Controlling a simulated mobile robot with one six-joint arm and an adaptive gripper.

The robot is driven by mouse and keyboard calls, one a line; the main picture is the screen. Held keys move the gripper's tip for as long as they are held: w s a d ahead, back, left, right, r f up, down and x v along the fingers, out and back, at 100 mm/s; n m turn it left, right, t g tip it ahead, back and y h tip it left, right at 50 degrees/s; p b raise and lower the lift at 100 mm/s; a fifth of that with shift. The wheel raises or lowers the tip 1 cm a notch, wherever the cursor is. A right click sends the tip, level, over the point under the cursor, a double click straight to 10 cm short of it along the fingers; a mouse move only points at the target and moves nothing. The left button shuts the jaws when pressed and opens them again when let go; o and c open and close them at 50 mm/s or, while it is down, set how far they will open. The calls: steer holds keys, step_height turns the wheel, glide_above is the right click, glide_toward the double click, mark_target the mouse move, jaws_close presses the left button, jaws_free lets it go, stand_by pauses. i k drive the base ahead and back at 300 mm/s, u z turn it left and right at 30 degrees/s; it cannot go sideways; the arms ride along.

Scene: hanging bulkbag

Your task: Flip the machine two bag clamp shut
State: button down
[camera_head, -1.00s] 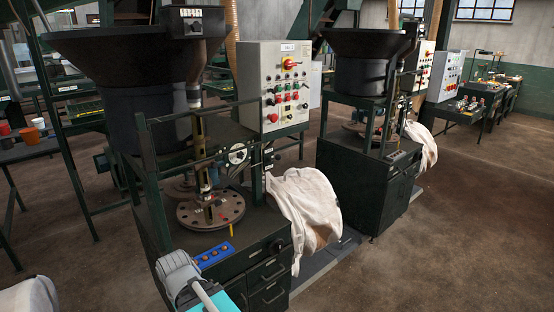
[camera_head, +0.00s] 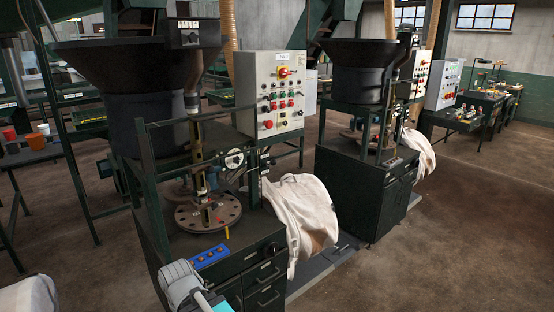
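Two similar dark green machines stand one behind the other: a near machine (camera_head: 215,262) and a far machine (camera_head: 352,195). A white bulk bag (camera_head: 303,215) hangs at the right side of the near machine, and another white bag (camera_head: 418,150) hangs at the right side of the far one. The bag clamps are too small or hidden to make out, so I cannot tell whether either is open or shut. I cannot read a machine number. Part of my arm shows at the bottom, in front of the near machine; my gripper is out of view.
A control panel (camera_head: 268,95) stands above the near machine's right side. A low grey platform (camera_head: 325,265) lies beneath the near bag. Open brown floor (camera_head: 440,250) extends to the right.

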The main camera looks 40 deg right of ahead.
mark_target(272, 162)
steer(key=k, duration=1.15)
steer(key=z, duration=0.4)
steer(key=i, duration=0.75)
steer(key=z, duration=0.4)
steer(key=i, duration=1.05)
steer(key=u, duration=0.65)
